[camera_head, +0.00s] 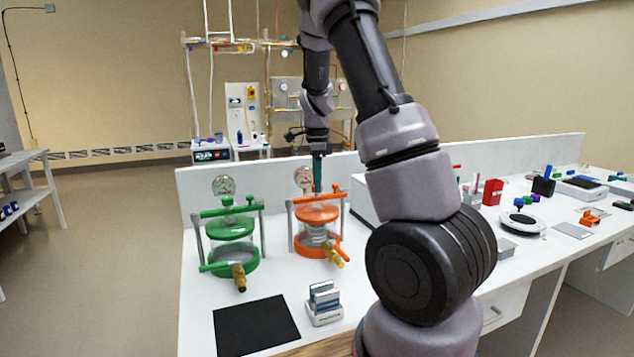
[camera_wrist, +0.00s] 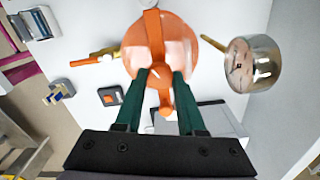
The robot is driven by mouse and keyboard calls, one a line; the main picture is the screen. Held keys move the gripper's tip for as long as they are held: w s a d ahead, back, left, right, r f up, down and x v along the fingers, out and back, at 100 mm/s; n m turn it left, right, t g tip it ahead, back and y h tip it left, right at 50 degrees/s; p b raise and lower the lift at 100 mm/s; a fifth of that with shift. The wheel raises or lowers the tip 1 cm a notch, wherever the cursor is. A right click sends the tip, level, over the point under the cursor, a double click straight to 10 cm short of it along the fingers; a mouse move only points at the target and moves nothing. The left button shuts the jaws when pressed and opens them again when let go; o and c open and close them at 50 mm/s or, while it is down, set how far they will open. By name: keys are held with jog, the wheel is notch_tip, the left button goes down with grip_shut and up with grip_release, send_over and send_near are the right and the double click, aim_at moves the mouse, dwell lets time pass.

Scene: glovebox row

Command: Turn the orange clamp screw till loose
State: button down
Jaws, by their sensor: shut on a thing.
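The orange-clamped vessel (camera_head: 318,215) stands upright on the white bench, with an orange bar across its lid; in the wrist view its round orange lid (camera_wrist: 180,45) lies beneath my gripper. My gripper (camera_wrist: 163,78) comes down from above with two green fingers, shut on the orange clamp screw (camera_wrist: 165,102), part of which shows between them. In the head view my gripper (camera_head: 317,188) is over the top of the vessel and the screw is hidden. How loose the screw is cannot be told.
A green-clamped vessel (camera_head: 231,228) stands close to the left. A dial gauge (camera_head: 304,177) rises behind the orange vessel and a brass valve (camera_head: 334,257) sticks out in front. A small rack (camera_head: 323,303) and a black mat (camera_head: 256,325) lie nearer the front. My arm hides part of the bench.

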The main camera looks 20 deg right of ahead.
jog(key=n, duration=2.3)
jog(key=shift+n, duration=0.3)
jog(key=n, duration=0.6)
jog(key=shift+n, duration=0.3)
jog(key=n, duration=1.1)
jog(key=shift+n, duration=0.3)
jog(key=n, duration=0.6)
